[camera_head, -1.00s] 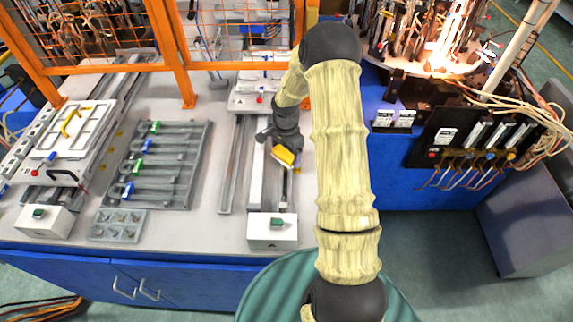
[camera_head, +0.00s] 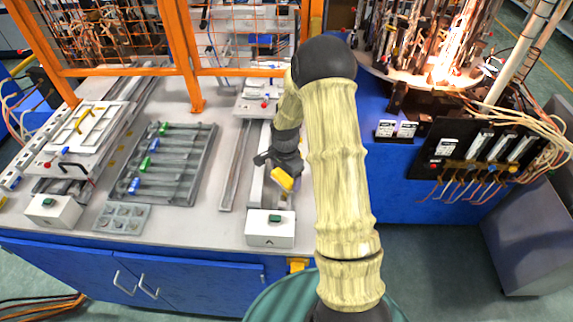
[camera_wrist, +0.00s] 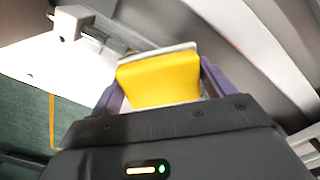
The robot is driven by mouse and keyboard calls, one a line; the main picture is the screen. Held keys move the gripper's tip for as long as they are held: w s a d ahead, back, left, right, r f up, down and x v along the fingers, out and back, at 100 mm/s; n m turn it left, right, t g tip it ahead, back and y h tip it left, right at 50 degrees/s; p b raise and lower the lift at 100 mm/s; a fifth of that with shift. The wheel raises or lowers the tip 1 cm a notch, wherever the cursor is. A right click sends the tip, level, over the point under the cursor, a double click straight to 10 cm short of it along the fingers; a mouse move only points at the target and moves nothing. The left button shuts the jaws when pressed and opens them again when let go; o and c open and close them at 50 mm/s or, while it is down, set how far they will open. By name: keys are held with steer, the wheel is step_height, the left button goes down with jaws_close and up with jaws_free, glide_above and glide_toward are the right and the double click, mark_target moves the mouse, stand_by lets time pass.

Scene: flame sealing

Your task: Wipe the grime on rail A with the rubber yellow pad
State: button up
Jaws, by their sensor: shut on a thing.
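My gripper (camera_head: 276,170) is shut on the rubber yellow pad (camera_head: 282,180), low over the rail on the right part of the bench. In the wrist view the yellow pad (camera_wrist: 158,80) sits between the two purple-grey fingers, with a pale backing edge behind it. The rail (camera_head: 257,190) runs from the front white box back to a raised carriage; I cannot read a label on it. The gripper and pad cover part of it. I cannot make out the grime, nor tell whether the pad touches the rail.
A white box with a green button (camera_head: 270,228) stands at the rail's front end. A grey tray (camera_head: 160,165) with blue- and green-marked tools lies to the left. An orange mesh fence (camera_head: 195,70) stands behind. Bright flames (camera_head: 450,60) burn at the back right.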

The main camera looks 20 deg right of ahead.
steer(key=shift+s+a, duration=0.25)
steer(key=shift+s, duration=0.15)
step_height(320, 180, up, 3)
steer(key=shift+s+d+p, duration=0.1)
steer(key=shift+s+p, duration=0.05)
steer(key=shift+p, duration=0.6)
steer(key=shift+w+r+p, duration=0.2)
steer(key=shift+r+p, duration=0.2)
steer(key=shift+r, duration=0.1)
steer(key=shift+w+r+p, duration=0.2)
steer(key=shift+r+p, duration=0.15)
steer(key=shift+r, duration=0.15)
steer(key=shift+a+r+p, duration=0.2)
steer(key=shift+r+p, duration=0.55)
steer(key=shift+r, duration=0.4)
steer(key=shift+s+r, duration=0.2)
steer(key=shift+r, duration=0.25)
steer(key=shift+d, duration=0.3)
steer(key=shift+a, duration=0.1)
